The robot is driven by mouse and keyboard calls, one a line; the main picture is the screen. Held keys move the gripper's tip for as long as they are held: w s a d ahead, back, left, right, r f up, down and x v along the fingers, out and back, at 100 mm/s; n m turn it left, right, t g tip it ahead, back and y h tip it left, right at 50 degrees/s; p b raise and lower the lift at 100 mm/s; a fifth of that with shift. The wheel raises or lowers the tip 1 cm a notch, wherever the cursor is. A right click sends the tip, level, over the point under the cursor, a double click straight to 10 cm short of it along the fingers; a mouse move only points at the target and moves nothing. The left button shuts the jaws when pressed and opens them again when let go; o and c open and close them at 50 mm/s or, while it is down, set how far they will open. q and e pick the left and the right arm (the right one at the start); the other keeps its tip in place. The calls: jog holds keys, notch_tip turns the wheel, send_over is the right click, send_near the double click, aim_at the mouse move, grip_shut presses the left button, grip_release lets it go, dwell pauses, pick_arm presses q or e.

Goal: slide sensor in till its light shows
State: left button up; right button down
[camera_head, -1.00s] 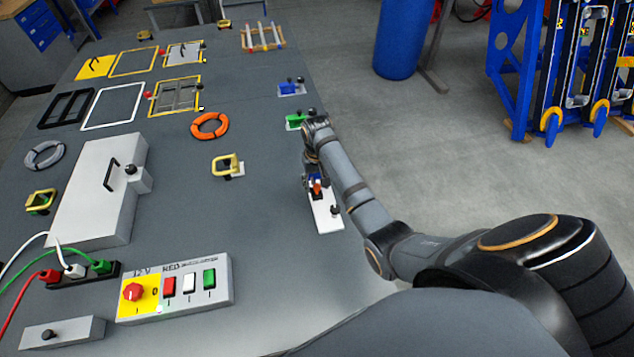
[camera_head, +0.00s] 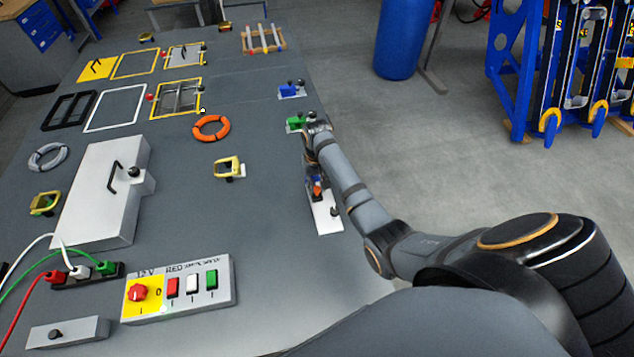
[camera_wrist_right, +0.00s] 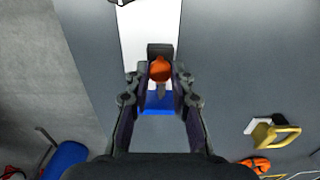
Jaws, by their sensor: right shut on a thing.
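My right gripper (camera_wrist_right: 159,78) points down over a white plate (camera_head: 325,215) at the table's right edge. It is shut on a small part with a rounded orange top (camera_wrist_right: 160,69), which I take to be the sensor. In the right wrist view a dark block (camera_wrist_right: 160,49) sits just beyond the orange top, and a blue block (camera_wrist_right: 158,103) shows between the fingers. In the head view the orange part (camera_head: 317,188) is small and partly hidden by my wrist. A black knob (camera_head: 334,211) stands on the plate. I cannot make out a lit light. My left gripper is not in view.
A yellow-framed piece (camera_head: 228,167) and an orange ring (camera_head: 210,128) lie to the left. A switch box (camera_head: 190,287) stands in front. The table between is clear.

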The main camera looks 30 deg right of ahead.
aim_at(317, 188)
jog(key=shift+w, duration=0.1)
jog(key=c, duration=1.1)
grip_release()
jog(key=shift+c, duration=0.2)
jog(key=shift+r, duration=0.1)
notch_tip(317, 188, up, 7)
jog(key=shift+r, duration=0.2)
